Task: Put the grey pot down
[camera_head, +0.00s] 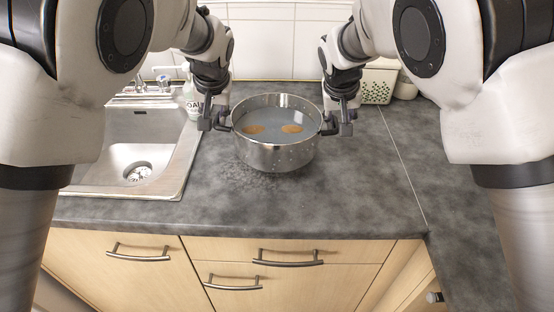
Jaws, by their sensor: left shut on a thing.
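The grey pot (275,155) is a round, shiny metal pot with side handles. It is upright over the dark counter, right of the sink, with greyish liquid and brown patches inside. My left gripper (222,122) is shut on the pot's left handle. My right gripper (332,124) is at the right handle and appears closed around it; its fingers are small and dark here. I cannot tell whether the pot's base touches the counter.
A steel sink (190,150) with a drain and tap is at the left. A soap bottle (191,100) stands behind its right edge. The dark counter (350,200) is clear in front and to the right, with wet-looking specks below the pot.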

